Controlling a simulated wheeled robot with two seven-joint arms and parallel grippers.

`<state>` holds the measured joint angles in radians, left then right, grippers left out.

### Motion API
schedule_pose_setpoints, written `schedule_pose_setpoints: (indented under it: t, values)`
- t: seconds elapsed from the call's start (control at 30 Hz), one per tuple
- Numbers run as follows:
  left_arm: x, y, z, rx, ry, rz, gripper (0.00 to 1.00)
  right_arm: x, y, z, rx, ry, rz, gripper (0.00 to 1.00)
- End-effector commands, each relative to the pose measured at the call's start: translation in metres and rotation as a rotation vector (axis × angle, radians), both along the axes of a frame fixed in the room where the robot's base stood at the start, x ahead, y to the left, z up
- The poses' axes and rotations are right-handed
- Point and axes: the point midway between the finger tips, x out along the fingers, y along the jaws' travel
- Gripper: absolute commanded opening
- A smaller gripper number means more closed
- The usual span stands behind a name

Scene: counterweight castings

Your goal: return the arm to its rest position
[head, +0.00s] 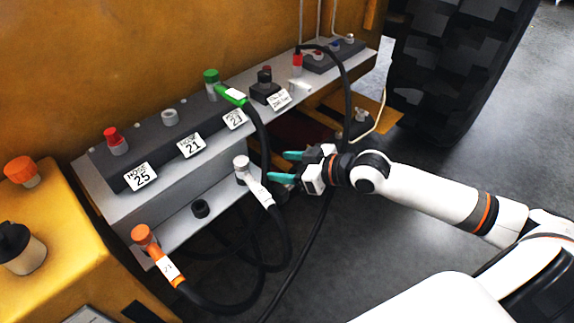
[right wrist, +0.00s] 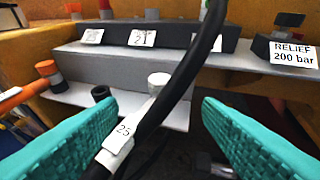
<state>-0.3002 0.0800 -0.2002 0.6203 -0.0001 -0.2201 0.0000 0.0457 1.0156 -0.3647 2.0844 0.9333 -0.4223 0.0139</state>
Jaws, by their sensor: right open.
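My right arm comes in from the right in the head view. Its gripper (head: 286,167) has teal fingers spread apart, pointing left at the step bench, with nothing held. In the right wrist view the open fingers (right wrist: 158,106) frame a black hose with a white fitting (right wrist: 118,142) tagged 25. That fitting (head: 257,188) lies just left of the fingertips in the head view, its white cap (head: 240,162) at the lower ledge. Whether a finger touches the hose cannot be told. My left gripper is not in view.
The grey bench (head: 160,190) carries coloured ports and labels 25, 21 and 23. A green-ended hose (head: 232,95) is on the upper block, an orange-ended hose (head: 166,262) on the ledge. A black cable hangs close to my gripper. A large tyre (head: 455,60) stands behind; floor (head: 420,240) around my forearm is clear.

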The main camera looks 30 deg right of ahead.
Motion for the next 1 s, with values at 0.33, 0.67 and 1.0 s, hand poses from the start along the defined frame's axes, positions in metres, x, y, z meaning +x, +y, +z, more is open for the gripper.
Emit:
schedule_pose_setpoints:
  t: [0.33,0.67,1.0]
  values:
    - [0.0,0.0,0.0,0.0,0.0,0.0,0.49,-0.001,-0.001,0.001,0.001,-0.001,0.0,0.6]
    - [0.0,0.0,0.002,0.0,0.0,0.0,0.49,0.011,-0.018,-0.023,-0.006,0.016,-0.063,0.6]
    - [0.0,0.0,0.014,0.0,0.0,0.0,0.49,-0.009,-0.109,-0.237,-0.142,0.247,-0.406,0.6]
